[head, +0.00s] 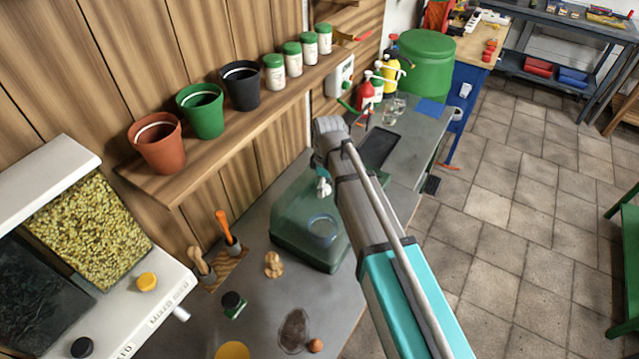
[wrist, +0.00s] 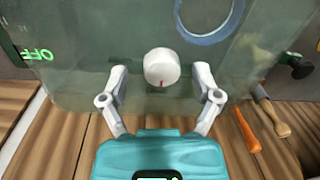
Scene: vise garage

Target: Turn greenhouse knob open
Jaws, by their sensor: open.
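The greenhouse is a green translucent box (head: 290,225) on the grey bench in the head view, and its wall (wrist: 110,40) fills the upper part of the wrist view. Green OFF lettering (wrist: 37,55) shows upside down at the left. My gripper (wrist: 160,78) is open, with one finger on each side of the knob and a gap on both sides. In the head view my arm covers part of the box, and my gripper (head: 323,186) is small beside it.
A blue ring (wrist: 205,18) marks the box near the knob. An orange-handled tool (wrist: 247,130) and a wooden-handled tool (wrist: 272,115) are at the right. A shelf (head: 180,180) with pots runs along the wooden wall. A wooden figure (head: 273,264) stands on the bench.

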